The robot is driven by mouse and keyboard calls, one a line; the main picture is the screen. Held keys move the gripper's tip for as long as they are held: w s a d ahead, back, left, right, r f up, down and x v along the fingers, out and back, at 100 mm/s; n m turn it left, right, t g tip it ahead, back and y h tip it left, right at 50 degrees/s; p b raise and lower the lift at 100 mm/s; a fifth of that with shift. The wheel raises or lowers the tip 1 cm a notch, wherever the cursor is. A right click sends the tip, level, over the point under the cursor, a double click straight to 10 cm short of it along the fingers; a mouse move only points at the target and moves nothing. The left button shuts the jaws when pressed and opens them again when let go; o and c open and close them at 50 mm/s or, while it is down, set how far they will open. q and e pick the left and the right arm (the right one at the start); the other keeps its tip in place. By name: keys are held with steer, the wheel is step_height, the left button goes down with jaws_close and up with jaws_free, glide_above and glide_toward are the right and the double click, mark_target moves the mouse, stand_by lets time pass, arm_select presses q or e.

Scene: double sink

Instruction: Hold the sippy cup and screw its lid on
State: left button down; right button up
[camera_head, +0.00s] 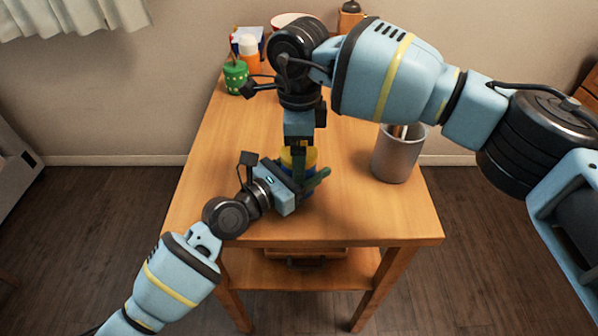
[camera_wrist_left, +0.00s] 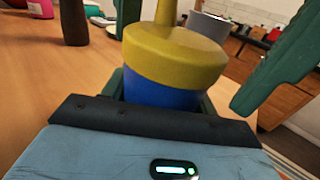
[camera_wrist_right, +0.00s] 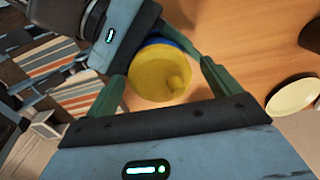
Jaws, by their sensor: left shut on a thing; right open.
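The sippy cup has a blue body (camera_wrist_left: 160,94) and a yellow lid (camera_wrist_left: 175,55) with a spout pointing up. It stands near the table's front half, and the lid sits on top of the body. Whether the lid is threaded tight cannot be told. My left gripper (camera_head: 306,183) is shut on the blue body from the front left. My right gripper (camera_wrist_right: 163,88) points down from above, open, with one finger on each side of the yellow lid. In the head view the lid (camera_head: 290,158) is partly hidden by my right gripper.
A grey metal container (camera_head: 396,158) with utensils stands to the right on the wooden table (camera_head: 200,190). A green dotted cup (camera_head: 236,78), an orange bottle (camera_head: 250,52) and a red-rimmed bowl (camera_head: 285,20) are at the back. The front left of the tabletop is clear.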

step_height(320, 180, up, 12)
stand_by(0.6)
arm_select(q)
steer(key=shift+c, duration=1.9)
jaws_free()
steer(key=shift+v, duration=3.9)
arm_select(e)
steer(key=shift+r, duration=0.3)
arm_select(q)
steer(key=shift+s, duration=0.1)
arm_select(e)
steer(key=shift+s, duration=0.1)
